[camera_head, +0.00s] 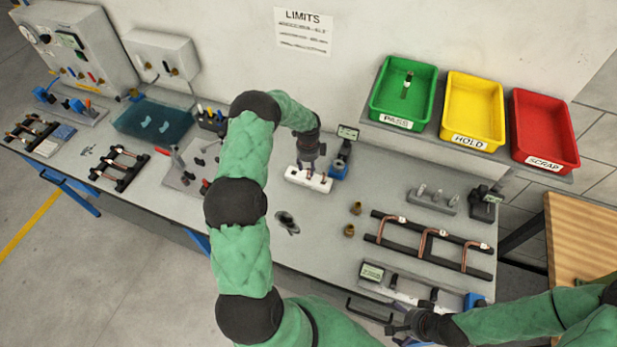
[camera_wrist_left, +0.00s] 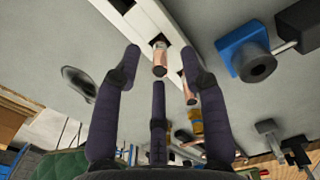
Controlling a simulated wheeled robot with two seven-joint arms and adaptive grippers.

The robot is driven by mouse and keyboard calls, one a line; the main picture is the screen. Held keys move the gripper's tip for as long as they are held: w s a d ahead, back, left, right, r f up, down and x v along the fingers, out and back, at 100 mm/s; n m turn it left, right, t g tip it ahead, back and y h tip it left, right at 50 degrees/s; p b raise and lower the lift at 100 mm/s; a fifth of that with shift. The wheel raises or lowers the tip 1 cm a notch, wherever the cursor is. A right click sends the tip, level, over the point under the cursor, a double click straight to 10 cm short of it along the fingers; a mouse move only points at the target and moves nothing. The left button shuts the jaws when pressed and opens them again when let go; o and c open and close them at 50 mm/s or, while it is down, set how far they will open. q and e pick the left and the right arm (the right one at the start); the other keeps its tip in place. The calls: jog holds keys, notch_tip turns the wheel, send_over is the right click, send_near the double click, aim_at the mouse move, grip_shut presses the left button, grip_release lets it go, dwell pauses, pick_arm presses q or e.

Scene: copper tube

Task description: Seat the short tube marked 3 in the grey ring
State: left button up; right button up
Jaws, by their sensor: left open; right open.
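A white block (camera_head: 296,178) on the bench holds short copper tubes. In the left wrist view, one copper tube with a pale end (camera_wrist_left: 160,57) and another copper tube (camera_wrist_left: 191,90) stand in the white block (camera_wrist_left: 152,18). No number is legible on either. My left gripper (camera_head: 308,166) is over the block, pointing down. In the left wrist view its open fingers (camera_wrist_left: 160,72) lie either side of the first tube; contact cannot be told. A dark grey round piece (camera_head: 287,222), possibly the grey ring, lies in front of the block. My right gripper (camera_head: 398,325) is open at the bench's front edge.
A blue device (camera_head: 340,168) stands close right of the block. Two brass fittings (camera_head: 356,208) and a black rack of bent copper tubes (camera_head: 428,245) are further right. Green (camera_head: 372,110), yellow (camera_head: 450,130) and red (camera_head: 518,150) trays sit behind.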

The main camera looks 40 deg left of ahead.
pick_arm(q)
notch_tip(320, 180, down, 4)
jog(key=shift+d+r+b, duration=0.1)
jog(key=shift+d+b, duration=0.05)
jog(key=shift+b, duration=0.4)
grip_shut()
jog(key=shift+r, duration=0.1)
